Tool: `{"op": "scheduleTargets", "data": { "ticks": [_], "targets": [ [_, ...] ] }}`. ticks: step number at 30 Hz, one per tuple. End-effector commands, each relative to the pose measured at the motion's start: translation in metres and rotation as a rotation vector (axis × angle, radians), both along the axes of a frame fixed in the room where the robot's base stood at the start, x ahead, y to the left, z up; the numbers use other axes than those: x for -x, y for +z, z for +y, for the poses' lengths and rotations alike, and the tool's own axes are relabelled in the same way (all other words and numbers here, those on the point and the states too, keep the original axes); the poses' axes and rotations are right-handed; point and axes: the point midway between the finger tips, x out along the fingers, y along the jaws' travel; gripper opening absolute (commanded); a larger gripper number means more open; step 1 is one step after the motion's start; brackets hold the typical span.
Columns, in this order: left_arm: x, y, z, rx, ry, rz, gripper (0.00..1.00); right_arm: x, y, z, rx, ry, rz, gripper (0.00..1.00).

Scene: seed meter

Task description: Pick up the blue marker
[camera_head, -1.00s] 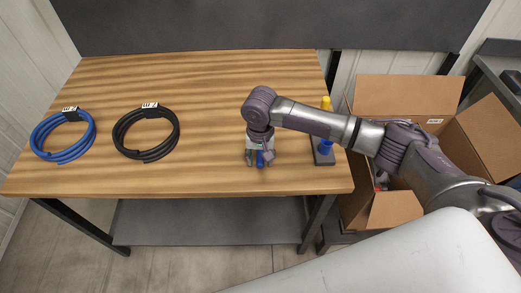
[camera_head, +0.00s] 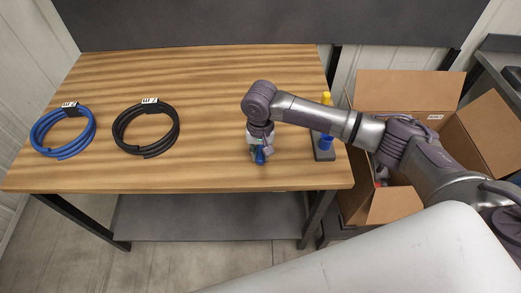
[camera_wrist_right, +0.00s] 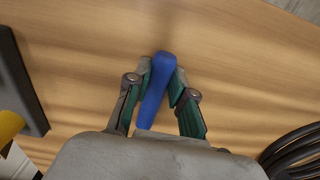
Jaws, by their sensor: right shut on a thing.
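The blue marker (camera_wrist_right: 158,85) is between the two fingers of my right gripper (camera_wrist_right: 160,88) in the right wrist view, and the fingers are shut on it. It sits a little tilted between the green finger pads. In the head view my right gripper (camera_head: 259,152) points down over the front right part of the wooden table, and the blue marker (camera_head: 260,157) shows small at its fingertips. I cannot tell whether the marker touches the table. My left gripper is not in view.
A dark holder (camera_head: 324,154) with blue and yellow parts stands right of the gripper. A black cable coil (camera_head: 172,142) and a blue cable coil (camera_head: 88,143) lie at the left of the table (camera_head: 215,90). An open cardboard box (camera_head: 400,92) stands at right.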

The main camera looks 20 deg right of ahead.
Motion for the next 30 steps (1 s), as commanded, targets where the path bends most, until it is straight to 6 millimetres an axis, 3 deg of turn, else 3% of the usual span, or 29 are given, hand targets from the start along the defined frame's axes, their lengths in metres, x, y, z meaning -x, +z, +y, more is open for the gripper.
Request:
{"op": "scheduleTargets", "data": {
  "ticks": [5, 9, 21, 30],
  "targets": [
    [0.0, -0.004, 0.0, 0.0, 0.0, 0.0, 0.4, -0.001, 0.015, 0.0, -0.003, 0.0, -0.004, 0.0],
    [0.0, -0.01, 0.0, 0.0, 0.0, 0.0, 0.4, -0.001, 0.04, 0.0, -0.002, 0.001, -0.005, 0.0],
    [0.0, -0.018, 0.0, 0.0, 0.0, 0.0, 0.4, 0.068, 0.09, -0.058, 0.0, -0.001, -0.001, 0.0],
    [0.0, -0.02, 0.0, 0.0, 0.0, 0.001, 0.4, 0.089, 0.107, -0.074, 0.0, -0.001, 0.0, 0.0]
  ]
}}
